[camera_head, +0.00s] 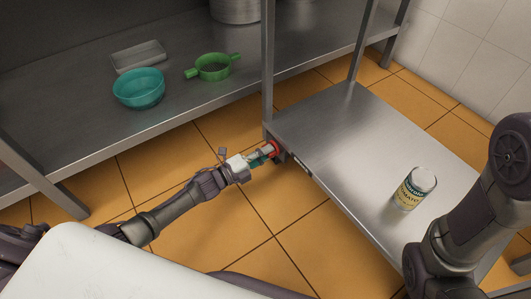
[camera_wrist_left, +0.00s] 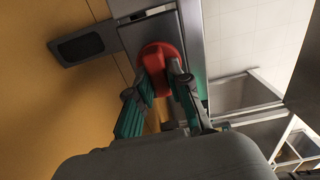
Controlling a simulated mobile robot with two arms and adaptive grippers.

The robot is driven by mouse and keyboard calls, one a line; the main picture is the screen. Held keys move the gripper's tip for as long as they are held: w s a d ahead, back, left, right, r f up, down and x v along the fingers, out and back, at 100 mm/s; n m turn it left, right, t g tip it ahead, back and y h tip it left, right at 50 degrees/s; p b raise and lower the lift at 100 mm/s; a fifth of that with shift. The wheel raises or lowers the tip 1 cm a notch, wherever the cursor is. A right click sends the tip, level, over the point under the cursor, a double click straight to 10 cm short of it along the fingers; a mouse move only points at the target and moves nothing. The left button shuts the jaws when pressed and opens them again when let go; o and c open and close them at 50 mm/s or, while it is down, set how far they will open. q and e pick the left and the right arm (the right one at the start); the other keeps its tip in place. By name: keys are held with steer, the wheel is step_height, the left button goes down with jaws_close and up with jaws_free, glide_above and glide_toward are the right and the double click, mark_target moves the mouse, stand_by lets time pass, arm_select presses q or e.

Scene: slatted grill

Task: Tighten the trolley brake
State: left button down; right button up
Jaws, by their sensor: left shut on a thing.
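The trolley (camera_head: 345,130) is a steel shelf with upright posts, at the centre right of the head view. A red brake part (camera_head: 270,148) sits at its near left corner. My left gripper (camera_head: 262,154) reaches it from the left and is shut on it. In the left wrist view the red brake part (camera_wrist_left: 160,58) is rounded and sits between the two green-padded fingers of my left gripper (camera_wrist_left: 163,88). The fingers partly cover it. My right arm shows at the right edge of the head view, but its gripper is not seen.
A can (camera_head: 415,188) stands on the trolley shelf. A steel table shelf (camera_head: 100,125) at the back left holds a teal bowl (camera_head: 139,88), a green strainer (camera_head: 213,67), a small metal tray (camera_head: 138,55) and a pot (camera_head: 235,10). Orange tiled floor (camera_head: 285,215) is clear near the trolley.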

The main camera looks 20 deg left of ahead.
arm_select(q)
steer(key=shift+d, duration=0.1)
stand_by(0.3)
steer(key=c, duration=1.1)
jaws_free()
steer(key=v, duration=1.2)
